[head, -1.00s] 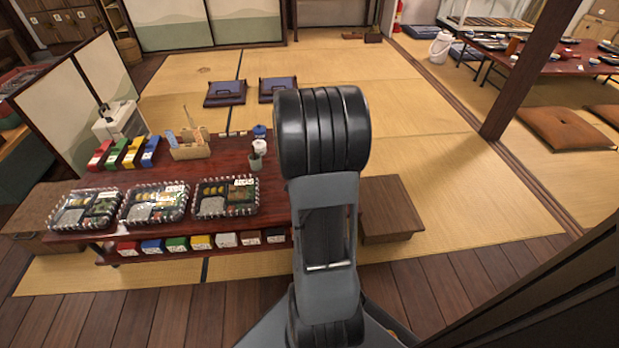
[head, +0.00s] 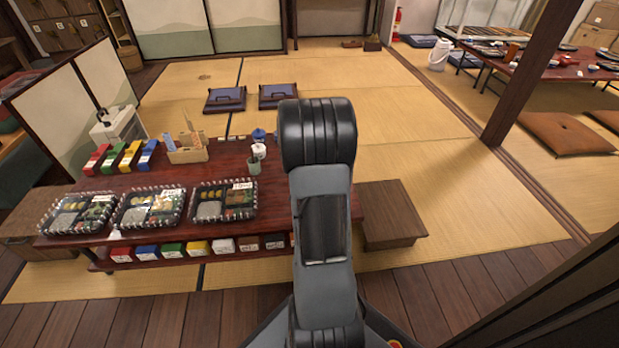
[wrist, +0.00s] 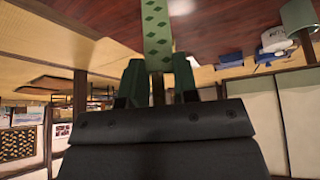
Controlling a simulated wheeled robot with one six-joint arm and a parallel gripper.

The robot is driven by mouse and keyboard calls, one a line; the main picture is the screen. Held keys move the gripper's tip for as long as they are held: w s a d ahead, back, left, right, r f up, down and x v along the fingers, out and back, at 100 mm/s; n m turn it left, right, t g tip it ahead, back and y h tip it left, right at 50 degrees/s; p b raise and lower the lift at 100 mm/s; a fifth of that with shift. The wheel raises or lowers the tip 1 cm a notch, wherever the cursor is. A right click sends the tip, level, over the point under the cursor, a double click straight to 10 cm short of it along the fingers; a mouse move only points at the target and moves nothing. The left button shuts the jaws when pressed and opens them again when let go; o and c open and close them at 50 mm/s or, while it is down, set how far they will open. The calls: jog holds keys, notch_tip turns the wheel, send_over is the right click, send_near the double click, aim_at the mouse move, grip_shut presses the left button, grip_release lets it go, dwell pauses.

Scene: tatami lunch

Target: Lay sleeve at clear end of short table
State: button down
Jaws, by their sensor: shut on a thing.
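The sleeve (wrist: 157,30) is a green strip with darker diamond marks in the wrist view. My gripper (wrist: 158,72) is shut on it, and it stands out between the two fingers. In the head view my arm hides the gripper and the sleeve. The short table (head: 222,162) is dark red wood; it also shows in the wrist view (wrist: 222,30), seen upside down. Its right part is partly hidden behind my arm. I cannot tell whether the sleeve touches the table.
Lunch boxes (head: 151,207) line the table's near left edge, with several coloured boxes (head: 146,150) behind. A caddy (head: 187,150), a white pot (head: 259,151) and a cup (head: 253,167) stand mid-table. A wooden step (head: 393,212) is at the right. A post (head: 515,90) stands further right.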

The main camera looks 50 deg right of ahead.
jog(key=shift+f+b, duration=0.2)
jog(key=shift+b, duration=0.1)
jog(key=c, duration=0.9)
grip_release()
jog(key=shift+r, duration=0.1)
jog(key=p+v, duration=0.6)
jog(key=v, duration=0.6)
jog(key=s+a+r+n+y, duration=0.1)
jog(key=a+n, duration=0.3)
jog(key=a, duration=0.5)
jog(key=s+a+r+n+y, duration=0.2)
jog(key=s+a+r+n, duration=0.1)
jog(key=a, duration=0.7)
jog(key=s+a+r+n+y, duration=0.2)
jog(key=a+n, duration=0.3)
jog(key=a, duration=0.4)
jog(key=shift+s+a+r, duration=0.25)
jog(key=shift+s+r, duration=0.3)
jog(key=shift+s, duration=0.05)
